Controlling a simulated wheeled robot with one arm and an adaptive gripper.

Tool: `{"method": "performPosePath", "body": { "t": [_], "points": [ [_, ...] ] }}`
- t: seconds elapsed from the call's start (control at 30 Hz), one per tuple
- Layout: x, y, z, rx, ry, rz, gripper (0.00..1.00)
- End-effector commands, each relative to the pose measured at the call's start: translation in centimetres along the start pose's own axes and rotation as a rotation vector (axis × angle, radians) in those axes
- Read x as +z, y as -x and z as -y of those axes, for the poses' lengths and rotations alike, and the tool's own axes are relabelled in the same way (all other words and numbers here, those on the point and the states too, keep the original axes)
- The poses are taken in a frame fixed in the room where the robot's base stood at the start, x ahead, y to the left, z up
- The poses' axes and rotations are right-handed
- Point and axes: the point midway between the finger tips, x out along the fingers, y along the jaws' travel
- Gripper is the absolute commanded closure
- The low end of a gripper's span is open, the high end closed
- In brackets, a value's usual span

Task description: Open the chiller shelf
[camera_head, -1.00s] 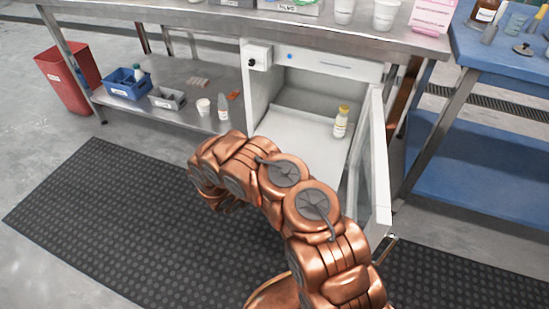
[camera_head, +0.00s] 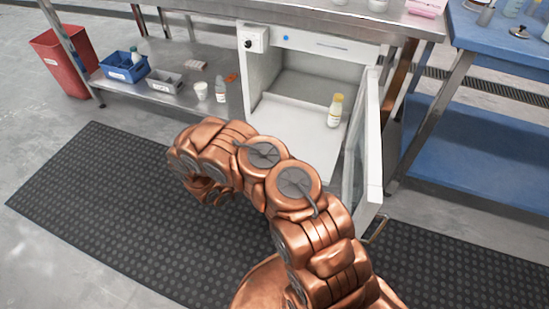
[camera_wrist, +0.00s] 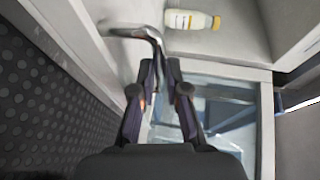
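The white chiller (camera_head: 300,47) stands under the steel bench with its glass door (camera_head: 366,150) swung open to the right. Its white shelf (camera_head: 290,120) shows inside, carrying an upright yellow-capped bottle (camera_head: 334,112); my arm hides the shelf's front. In the wrist view, the bottle (camera_wrist: 192,20) is beyond my gripper (camera_wrist: 160,66). A bent metal handle (camera_wrist: 128,33) at the shelf's front reaches between the fingertips, which are close together and look closed on it. The head view hides my fingers behind my arm.
The open door's glass (camera_wrist: 220,95) is close to the right of my fingers. The door's own handle (camera_head: 378,230) sticks out at its outer edge. A blue table (camera_head: 480,150) stands right. The dark mat (camera_head: 110,200) is clear at left.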

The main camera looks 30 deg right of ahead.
Motion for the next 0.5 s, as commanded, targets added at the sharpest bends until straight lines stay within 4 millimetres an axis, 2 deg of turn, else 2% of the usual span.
{"method": "performPosePath", "body": {
  "t": [0.07, 0.37, 0.5],
  "points": [
    [0.0, 0.01, -0.01, 0.0, 0.0, 0.0, 0.77],
    [-0.1, 0.01, 0.0, 0.0, 0.001, -0.003, 0.77],
    [-0.06, 0.82, 0.0, 0.0, 0.001, -0.002, 0.77]
  ]
}}
